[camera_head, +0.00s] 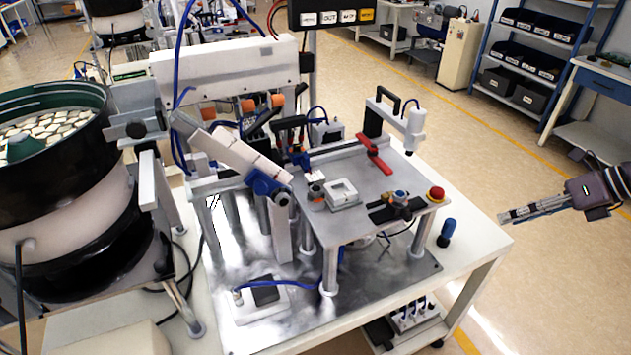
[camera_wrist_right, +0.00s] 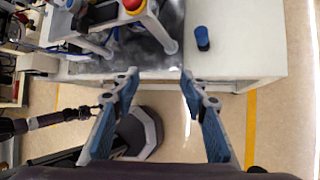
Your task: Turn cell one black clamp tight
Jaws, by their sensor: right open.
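In the head view, a black upright clamp handle (camera_head: 374,117) stands at the back of the raised metal plate (camera_head: 355,165), beside a white clamp arm. A dark clamp-like fixture (camera_head: 391,207) with a small blue-topped knob sits at the plate's front edge. I cannot tell which of the two is the task's clamp. My right gripper (camera_head: 506,216) is open and empty, right of the bench and apart from both. In the right wrist view its two fingers (camera_wrist_right: 158,82) are spread with nothing between them. A dark arm-like part at the left of that view may be my left arm; its gripper state is unclear.
A red lever (camera_head: 374,153) and red emergency button (camera_head: 435,194) are on the plate. A blue-topped black knob (camera_head: 446,232) stands on the bench's bare right side. A large bowl feeder (camera_head: 55,190) stands at left. The floor right of the bench is clear.

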